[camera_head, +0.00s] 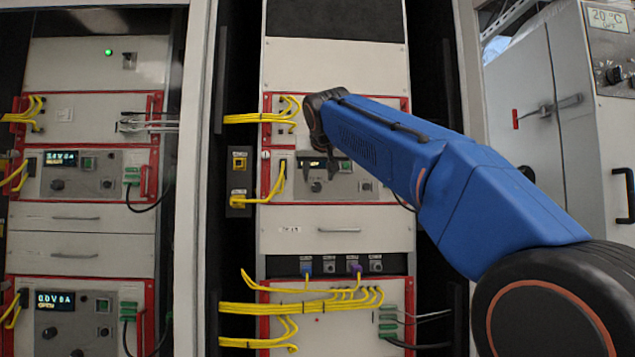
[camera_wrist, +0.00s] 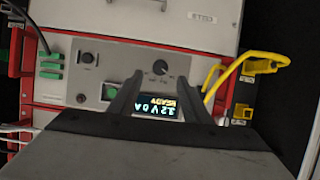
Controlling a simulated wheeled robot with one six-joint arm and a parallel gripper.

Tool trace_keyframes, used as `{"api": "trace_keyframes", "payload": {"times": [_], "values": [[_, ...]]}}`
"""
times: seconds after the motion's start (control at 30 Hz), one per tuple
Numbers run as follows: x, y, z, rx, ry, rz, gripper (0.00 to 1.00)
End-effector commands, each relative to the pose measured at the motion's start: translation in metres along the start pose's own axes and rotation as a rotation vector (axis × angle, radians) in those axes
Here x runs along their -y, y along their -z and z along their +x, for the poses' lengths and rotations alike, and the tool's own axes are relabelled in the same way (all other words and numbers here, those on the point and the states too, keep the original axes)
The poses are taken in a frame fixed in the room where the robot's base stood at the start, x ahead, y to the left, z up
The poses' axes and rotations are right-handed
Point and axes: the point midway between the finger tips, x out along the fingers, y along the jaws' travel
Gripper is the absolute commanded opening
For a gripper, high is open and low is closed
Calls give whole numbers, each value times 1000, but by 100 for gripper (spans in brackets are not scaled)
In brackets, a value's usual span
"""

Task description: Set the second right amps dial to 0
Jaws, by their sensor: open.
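The middle rack's control panel (camera_head: 345,178) carries a dark round dial (camera_head: 316,187), partly close behind my gripper's fingers. In the wrist view, which is turned over, that dial (camera_wrist: 160,67) sits just beyond and between my fingertips. My gripper (camera_wrist: 160,77) is open, with one finger on each side of the dial. I cannot tell whether the fingers touch it. The lit display (camera_wrist: 157,107) shows between the fingers, upside down, and seems to read 12 V 0 A with READY in yellow. In the head view my gripper (camera_head: 320,170) covers part of this display.
Yellow cables (camera_head: 279,180) hang left of the panel; they also show at right in the wrist view (camera_wrist: 225,72). Red handles (camera_wrist: 28,50) and green connectors (camera_wrist: 52,66) flank the panel. A left rack (camera_head: 80,175) has similar panels.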

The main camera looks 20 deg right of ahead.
Motion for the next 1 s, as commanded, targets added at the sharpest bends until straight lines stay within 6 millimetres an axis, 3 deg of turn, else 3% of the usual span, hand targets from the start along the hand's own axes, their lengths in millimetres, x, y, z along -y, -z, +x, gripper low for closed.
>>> {"api": "trace_keyframes", "payload": {"times": [0.3,0.5,0.7,1.0], "values": [[1,0,-65,-1,3,0,44],[1,0,-94,-1,2,0,44],[0,0,-106,1,1,0,44],[0,0,-107,1,0,0,44]]}}
